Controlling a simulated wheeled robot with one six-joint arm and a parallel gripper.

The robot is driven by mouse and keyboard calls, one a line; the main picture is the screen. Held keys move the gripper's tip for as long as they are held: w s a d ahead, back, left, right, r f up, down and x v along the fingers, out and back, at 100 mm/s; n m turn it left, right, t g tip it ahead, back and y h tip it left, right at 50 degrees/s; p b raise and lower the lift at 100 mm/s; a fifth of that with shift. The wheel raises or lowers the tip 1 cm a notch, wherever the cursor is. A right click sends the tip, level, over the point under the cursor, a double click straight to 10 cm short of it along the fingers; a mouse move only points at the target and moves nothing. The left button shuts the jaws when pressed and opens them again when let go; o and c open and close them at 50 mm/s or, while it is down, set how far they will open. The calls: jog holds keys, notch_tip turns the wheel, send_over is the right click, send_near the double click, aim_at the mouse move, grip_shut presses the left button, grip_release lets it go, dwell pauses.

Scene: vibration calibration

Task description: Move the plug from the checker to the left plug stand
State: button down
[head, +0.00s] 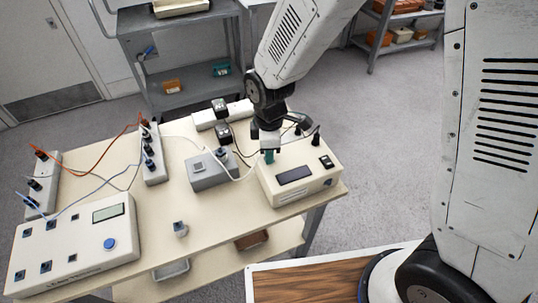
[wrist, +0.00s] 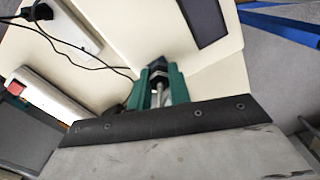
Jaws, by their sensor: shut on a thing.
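The checker (head: 292,195) is a cream box with a dark display at the right end of the table. Its cream top and dark display also show in the wrist view (wrist: 230,65). My gripper (head: 269,156) points down over the checker's left back part. In the wrist view its green fingers (wrist: 158,85) are shut on a plug (wrist: 158,73), dark with a pale metallic shaft. I cannot tell whether the plug's tip is still in the checker. The left plug stand (head: 45,170) is a white strip at the table's far left, holding several dark plugs with orange and blue leads.
Another plug stand (head: 158,173) stands mid-table. A grey box (head: 213,180), a white power strip (head: 239,107) with black adapters and a calibrator (head: 75,245) share the table. A small grey piece (head: 180,229) lies near the front edge. Cables cross the tabletop.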

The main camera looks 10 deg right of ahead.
jog(key=n, duration=0.4)
dwell(0.3)
jog(key=shift+n, duration=1.1)
jog(key=shift+n, duration=1)
jog(key=shift+r, duration=0.9)
